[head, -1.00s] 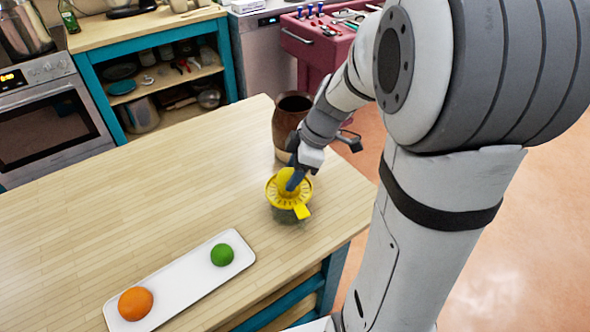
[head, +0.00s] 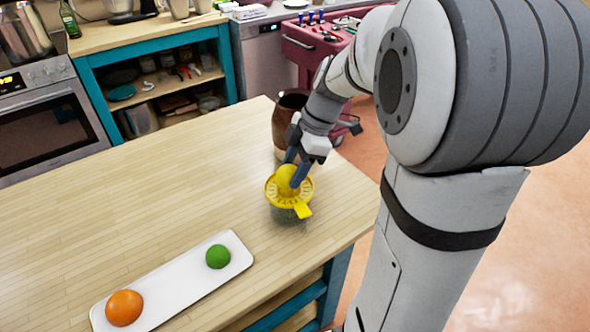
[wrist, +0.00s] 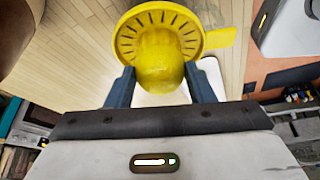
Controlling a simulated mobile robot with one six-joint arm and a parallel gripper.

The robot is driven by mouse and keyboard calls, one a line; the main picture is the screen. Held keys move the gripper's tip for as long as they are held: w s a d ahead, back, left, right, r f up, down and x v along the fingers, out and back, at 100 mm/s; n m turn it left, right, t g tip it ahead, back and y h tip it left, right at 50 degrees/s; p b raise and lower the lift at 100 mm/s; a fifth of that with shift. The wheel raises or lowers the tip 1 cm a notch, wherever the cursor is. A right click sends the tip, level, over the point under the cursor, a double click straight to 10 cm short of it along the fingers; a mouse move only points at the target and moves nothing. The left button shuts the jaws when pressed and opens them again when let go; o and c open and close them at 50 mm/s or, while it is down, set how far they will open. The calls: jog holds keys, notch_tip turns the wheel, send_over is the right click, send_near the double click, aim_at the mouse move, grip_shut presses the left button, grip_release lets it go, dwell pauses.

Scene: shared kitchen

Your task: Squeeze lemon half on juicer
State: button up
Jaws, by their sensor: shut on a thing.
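The yellow juicer (head: 279,199) stands on the wooden table near its right edge, with its yellow handle pointing toward the lower right. It also shows in the wrist view (wrist: 131,34). The yellow lemon half (head: 287,176) is over the middle of the juicer; in the wrist view it is a rounded yellow shape (wrist: 160,76) between the fingers. My gripper (head: 293,172) is shut on the lemon half, one blue finger on each side of it. I cannot tell whether the lemon touches the juicer cone, which is hidden.
A white tray (head: 172,288) at the front holds an orange (head: 124,308) and a green lime (head: 218,256). A brown vase (head: 284,122) stands just behind the juicer, close to my arm. The left and middle of the table (head: 150,190) are clear.

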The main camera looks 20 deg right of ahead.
jog(key=m+t, duration=0.1)
jog(key=m, duration=0.2)
jog(key=shift+s+f+b, duration=0.1)
jog(key=shift+s+b, duration=0.1)
jog(key=shift+b, duration=0.2)
jog(key=m, duration=0.1)
jog(key=m+t+b, duration=0.1)
jog(key=shift+s+a+f+m+h, duration=0.1)
jog(key=shift+s+m+h, duration=0.05)
jog(key=shift+m+h, duration=0.15)
jog(key=m+t+h, duration=0.1)
jog(key=m, duration=0.2)
jog(key=shift+s+a+m+b, duration=0.1)
jog(key=shift+m+b, duration=0.2)
jog(key=shift+m, duration=0.1)
jog(key=shift+f+n+y+b, duration=0.15)
jog(key=shift+n+y+b, duration=0.15)
jog(key=shift+n+b, duration=0.6)
jog(key=n, duration=0.1)
jog(key=n+g+b, duration=0.1)
jog(key=shift+w+n+y, duration=0.25)
jog(key=shift+n+y, duration=0.05)
jog(key=shift+n, duration=0.1)
jog(key=shift+d+r+n+g, duration=0.2)
jog(key=shift+n+g, duration=0.2)
jog(key=shift+n, duration=0.5)
